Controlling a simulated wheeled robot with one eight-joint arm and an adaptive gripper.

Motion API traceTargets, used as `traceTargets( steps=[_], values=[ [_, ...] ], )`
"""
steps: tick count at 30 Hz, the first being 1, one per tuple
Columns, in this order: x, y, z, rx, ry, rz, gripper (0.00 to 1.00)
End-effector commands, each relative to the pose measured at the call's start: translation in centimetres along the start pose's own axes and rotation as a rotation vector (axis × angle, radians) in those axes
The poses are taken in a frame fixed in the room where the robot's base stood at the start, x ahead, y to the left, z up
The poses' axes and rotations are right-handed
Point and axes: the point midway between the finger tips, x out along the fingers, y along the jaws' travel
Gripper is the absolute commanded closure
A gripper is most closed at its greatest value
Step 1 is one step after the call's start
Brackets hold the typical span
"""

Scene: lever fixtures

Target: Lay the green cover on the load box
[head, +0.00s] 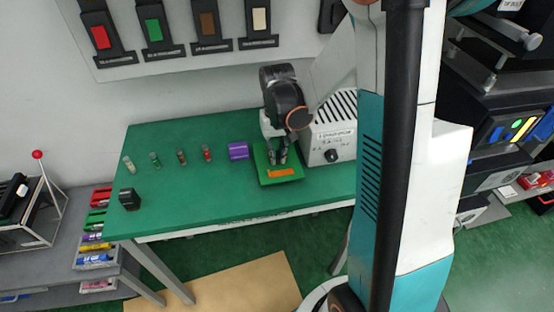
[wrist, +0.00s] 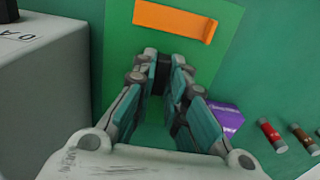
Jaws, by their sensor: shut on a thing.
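The green cover (head: 268,179) is a flat square plate with an orange strip (head: 281,173) along its near side. It is over the green table, just left of the load box; I cannot tell whether it touches the table. In the wrist view the cover (wrist: 215,60) spreads out under my fingers. The load box (head: 328,145) is a pale box with dark vent slots and a black knob. Its side shows in the wrist view (wrist: 45,90).
A purple block (head: 238,150) sits close left of the cover. The table's front left (head: 200,205) is clear.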

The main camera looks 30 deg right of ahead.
Motion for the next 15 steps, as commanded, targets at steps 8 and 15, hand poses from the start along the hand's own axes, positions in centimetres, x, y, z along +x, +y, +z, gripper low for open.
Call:
traceTargets(
  steps=[8, 15],
  values=[
    [2.3, 0.0, 0.0, 0.000, 0.000, 0.000, 1.00],
    [2.6, 0.0, 0.0, 0.000, 0.000, 0.000, 1.00]
  ],
)
